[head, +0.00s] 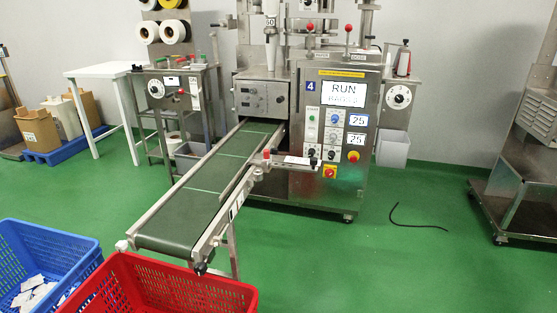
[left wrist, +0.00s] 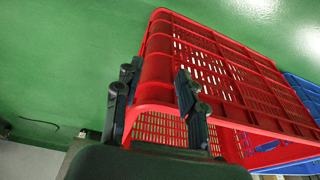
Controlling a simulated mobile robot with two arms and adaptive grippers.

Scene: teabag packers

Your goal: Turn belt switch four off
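Machine 4 stands in the middle of the head view, with a blue "4" label (head: 311,86) on its front. Its control panel (head: 336,130) carries several small knobs and buttons; their labels are too small to read, so I cannot tell which is the belt switch. The screen (head: 343,94) above reads RUN. The green conveyor belt (head: 205,186) runs from the machine toward me. Neither gripper shows in the head view.
A red crate (head: 172,272) stands near the belt's front end and a blue crate (head: 82,238) with white packets is to its left. The red crate (left wrist: 230,75) also fills much of the left wrist view. A black hose (head: 408,222) lies on otherwise clear green floor at right.

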